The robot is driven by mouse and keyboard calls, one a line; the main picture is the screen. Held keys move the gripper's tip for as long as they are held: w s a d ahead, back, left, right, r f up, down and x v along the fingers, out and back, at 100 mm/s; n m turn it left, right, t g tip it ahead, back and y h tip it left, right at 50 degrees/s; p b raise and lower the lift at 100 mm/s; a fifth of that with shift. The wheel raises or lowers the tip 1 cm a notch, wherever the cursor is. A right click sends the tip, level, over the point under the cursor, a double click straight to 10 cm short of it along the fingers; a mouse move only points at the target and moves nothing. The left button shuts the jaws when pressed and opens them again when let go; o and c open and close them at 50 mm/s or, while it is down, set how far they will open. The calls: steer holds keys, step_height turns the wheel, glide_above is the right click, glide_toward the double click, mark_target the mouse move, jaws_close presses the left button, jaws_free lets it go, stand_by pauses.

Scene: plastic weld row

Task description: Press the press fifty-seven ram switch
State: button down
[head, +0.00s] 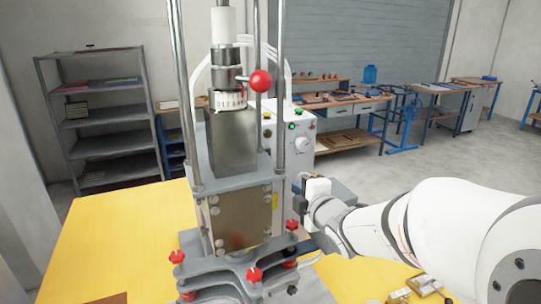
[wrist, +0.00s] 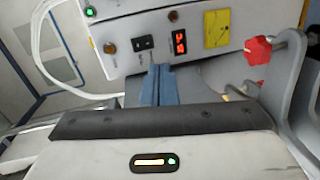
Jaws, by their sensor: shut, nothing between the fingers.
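I cannot confirm a label for the ram switch. My gripper (wrist: 157,68) is shut and empty, its blue-grey fingers side by side. The fingertips show just below the black plate and left of the display; I cannot tell whether they touch the panel. In the head view, the press (head: 233,140) stands on the yellow table, with my wrist to its right and the fingertips unclear.
A green lamp (wrist: 90,12), an amber button (wrist: 110,47) and a yellow label (wrist: 216,28) share the panel. A red knob (wrist: 257,50) is to its right. The white control box (head: 300,143) stands behind the press. Metal parts (head: 422,284) lie on the yellow table (head: 110,238).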

steer(key=shift+w+a+r+n+y, duration=0.5)
steer(key=shift+r+n+y, duration=0.1)
steer(key=shift+n, duration=0.2)
steer(key=p+x, duration=0.4)
steer(key=x, duration=1)
steer(key=shift+p, duration=0.3)
steer(key=shift+w+r, duration=0.1)
